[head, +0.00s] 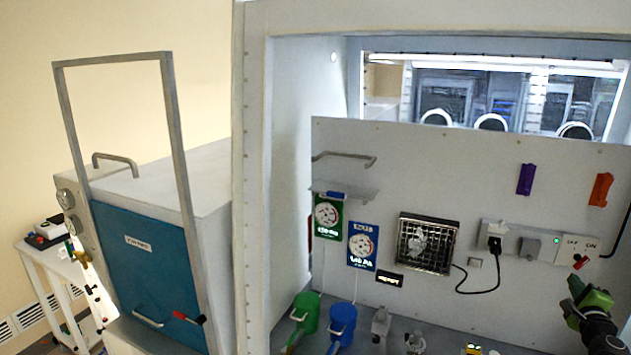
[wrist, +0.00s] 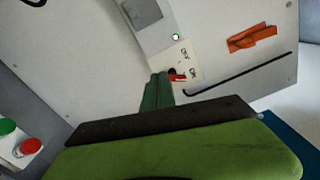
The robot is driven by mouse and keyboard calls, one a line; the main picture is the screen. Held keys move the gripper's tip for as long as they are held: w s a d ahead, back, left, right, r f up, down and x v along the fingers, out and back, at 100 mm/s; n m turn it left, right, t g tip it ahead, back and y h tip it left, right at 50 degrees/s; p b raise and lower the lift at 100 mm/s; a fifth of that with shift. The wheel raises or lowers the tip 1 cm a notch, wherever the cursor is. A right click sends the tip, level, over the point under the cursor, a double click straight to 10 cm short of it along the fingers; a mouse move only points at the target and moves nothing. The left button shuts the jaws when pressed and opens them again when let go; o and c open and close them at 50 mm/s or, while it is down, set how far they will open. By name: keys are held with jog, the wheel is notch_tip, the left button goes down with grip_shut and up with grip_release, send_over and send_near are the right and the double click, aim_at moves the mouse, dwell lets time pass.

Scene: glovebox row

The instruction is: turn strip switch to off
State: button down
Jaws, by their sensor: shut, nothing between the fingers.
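The strip switch (head: 581,262) is a small red lever on a pale plate marked OFF and ON, at the right end of the grey power strip (head: 512,240). A green light (head: 556,240) glows beside the plate. In the wrist view the red lever (wrist: 178,77) sits just beyond my fingertips, partly hidden by them; I cannot tell whether they touch it. I cannot clearly tell which mark the lever points to. My gripper (head: 577,284) is shut and empty, below the switch in the head view. Its green fingers also show in the wrist view (wrist: 157,88).
A black plug (head: 495,243) sits in the strip, its cable running to a heater-like grille (head: 427,244). Purple (head: 526,179) and orange (head: 601,190) holders are above. A black cable hangs at right. Green (head: 306,312) and blue (head: 342,322) cups stand lower left.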

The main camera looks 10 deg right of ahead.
aim_at(574, 266)
notch_tip(574, 266, up, 5)
jog(key=s+m+p, duration=0.2)
jog(key=m+p, duration=0.1)
jog(key=p, duration=0.1)
jog(key=x, duration=0.7)
jog(key=shift+w+d+f, duration=0.2)
jog(key=shift+w+d, duration=0.05)
jog(key=shift+s+d+f+b, duration=0.25)
jog(key=shift+d+f+b, duration=0.05)
jog(key=shift+f+b, duration=0.2)
dwell(0.5)
jog(key=shift+w+a+f, duration=0.1)
jog(key=shift+a+f, duration=0.05)
dwell(0.4)
jog(key=shift+w+a+f+b, duration=0.1)
jog(key=shift+a+f+b, duration=0.1)
jog(key=shift+b, duration=0.1)
jog(key=shift+w+a+f+b, duration=0.1)
jog(key=shift+w+f+b, duration=0.05)
jog(key=shift+f+b, duration=0.3)
jog(key=shift+f, duration=0.2)
jog(key=shift+a, duration=0.15)
